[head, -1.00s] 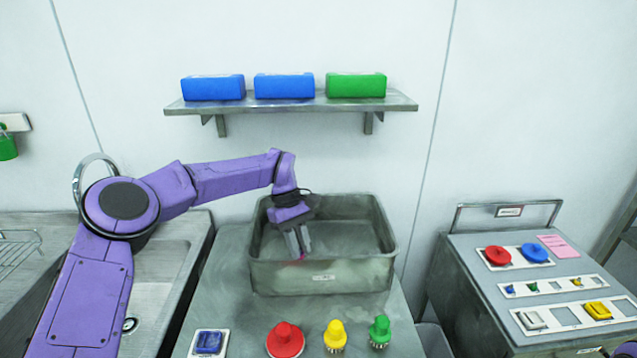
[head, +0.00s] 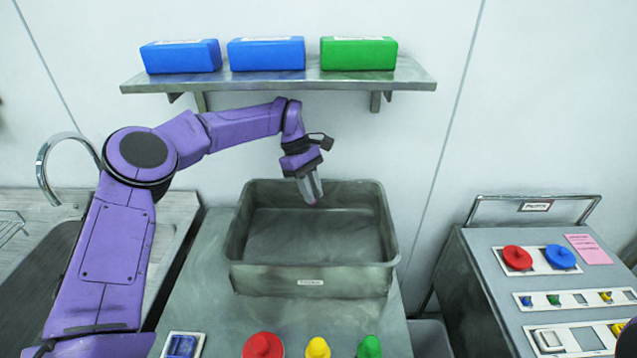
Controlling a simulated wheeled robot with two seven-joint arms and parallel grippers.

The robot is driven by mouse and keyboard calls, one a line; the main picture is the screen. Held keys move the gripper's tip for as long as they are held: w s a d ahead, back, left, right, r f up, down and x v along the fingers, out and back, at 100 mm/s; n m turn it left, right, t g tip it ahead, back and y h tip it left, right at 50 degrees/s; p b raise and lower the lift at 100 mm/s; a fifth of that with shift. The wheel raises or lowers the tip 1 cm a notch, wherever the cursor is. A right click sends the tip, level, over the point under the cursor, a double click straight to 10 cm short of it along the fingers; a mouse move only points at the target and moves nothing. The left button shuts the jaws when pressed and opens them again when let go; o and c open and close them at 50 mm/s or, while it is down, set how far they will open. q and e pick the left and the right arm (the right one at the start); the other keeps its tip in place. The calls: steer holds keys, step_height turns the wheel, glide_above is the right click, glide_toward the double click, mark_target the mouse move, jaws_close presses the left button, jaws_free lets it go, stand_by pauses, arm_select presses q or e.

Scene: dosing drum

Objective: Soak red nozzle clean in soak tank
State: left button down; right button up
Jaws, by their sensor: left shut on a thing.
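The soak tank (head: 310,279) is a grey open-topped metal basin with a small label on its front, standing on the counter in the middle. My left gripper (head: 310,190) is above the tank's back part, pointing down, and its fingers are shut. No liquid surface can be made out in the tank. My right gripper is not in view.
A shelf (head: 280,84) with blue and green boxes hangs above. A slanted panel (head: 480,262) at right holds coloured parts in slots. A sink (head: 60,260) lies left.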

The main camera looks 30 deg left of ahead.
arm_select(q)
steer(key=f+b, duration=0.2)
steer(key=f, duration=0.2)
steer(key=f+b, duration=0.3)
steer(key=f, duration=0.2)
steer(key=s+f+b, duration=0.1)
steer(key=f+b, duration=0.2)
steer(key=f, duration=0.1)
steer(key=shift+f, duration=0.15)
steer(key=shift+f+b, duration=0.65)
steer(key=shift+f, duration=0.3)
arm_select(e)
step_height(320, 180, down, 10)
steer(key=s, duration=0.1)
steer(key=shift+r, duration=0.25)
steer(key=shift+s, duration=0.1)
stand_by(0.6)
arm_select(q)
steer(key=shift+r+p, duration=5)
steer(key=shift+r, duration=2.85)
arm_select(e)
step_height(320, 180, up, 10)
